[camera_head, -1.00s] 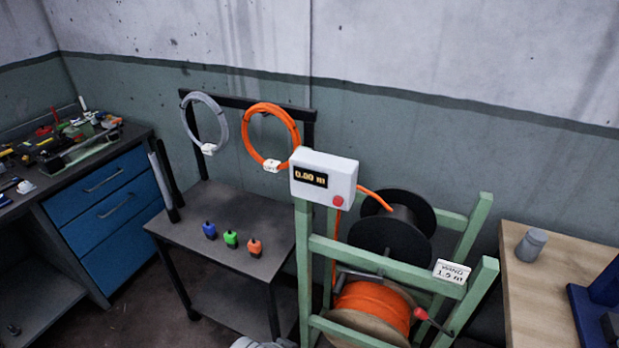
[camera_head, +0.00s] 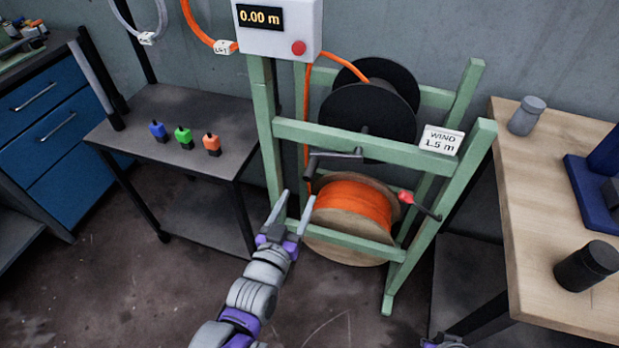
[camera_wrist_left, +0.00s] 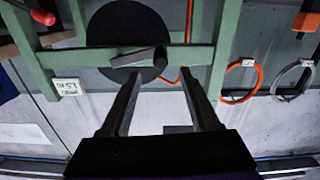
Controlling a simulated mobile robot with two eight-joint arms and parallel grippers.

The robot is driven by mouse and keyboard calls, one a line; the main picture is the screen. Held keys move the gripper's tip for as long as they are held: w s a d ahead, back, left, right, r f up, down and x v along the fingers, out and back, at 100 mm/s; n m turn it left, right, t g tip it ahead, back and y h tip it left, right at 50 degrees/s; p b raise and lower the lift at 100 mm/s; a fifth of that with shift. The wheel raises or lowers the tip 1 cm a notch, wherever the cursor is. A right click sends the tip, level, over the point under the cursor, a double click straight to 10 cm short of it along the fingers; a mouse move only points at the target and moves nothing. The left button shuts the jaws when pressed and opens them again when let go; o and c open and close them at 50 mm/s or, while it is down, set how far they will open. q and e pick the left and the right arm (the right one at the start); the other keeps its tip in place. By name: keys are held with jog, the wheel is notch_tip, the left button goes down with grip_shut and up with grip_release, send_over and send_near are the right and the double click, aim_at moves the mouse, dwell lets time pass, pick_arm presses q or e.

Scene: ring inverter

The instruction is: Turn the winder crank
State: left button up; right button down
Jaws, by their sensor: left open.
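A dark grey crank (camera_head: 338,155) sits at the green winder frame (camera_head: 300,132), in front of the black spool (camera_head: 366,112). A second crank with a red grip (camera_head: 405,197) is at the right side of the orange cable drum (camera_head: 350,205). My left gripper (camera_head: 296,199) is open and empty, below and left of the dark crank and apart from it. In the left wrist view, which is upside down, the dark crank (camera_wrist_left: 138,58) lies just beyond the open fingertips (camera_wrist_left: 158,74). The red grip (camera_wrist_left: 43,17) is at the top left corner there. My right gripper's jaws are not visible.
The meter box (camera_head: 276,25) reading 0.00 m and the "WIND 1.5 m" sign (camera_head: 441,140) are on the frame. A dark cart (camera_head: 180,110) with blue, green and orange pieces stands left. A wooden table (camera_head: 540,190) stands right. Floor in front is clear.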

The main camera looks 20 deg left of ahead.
aim_at(311, 169)
pick_arm(q)
jog(key=w+b, duration=0.1)
jog(key=w, duration=0.9)
jog(key=shift+w+d+r, duration=0.1)
jog(key=shift+w+d, duration=0.05)
jog(key=shift+w, duration=0.25)
grip_shut()
dwell(0.9)
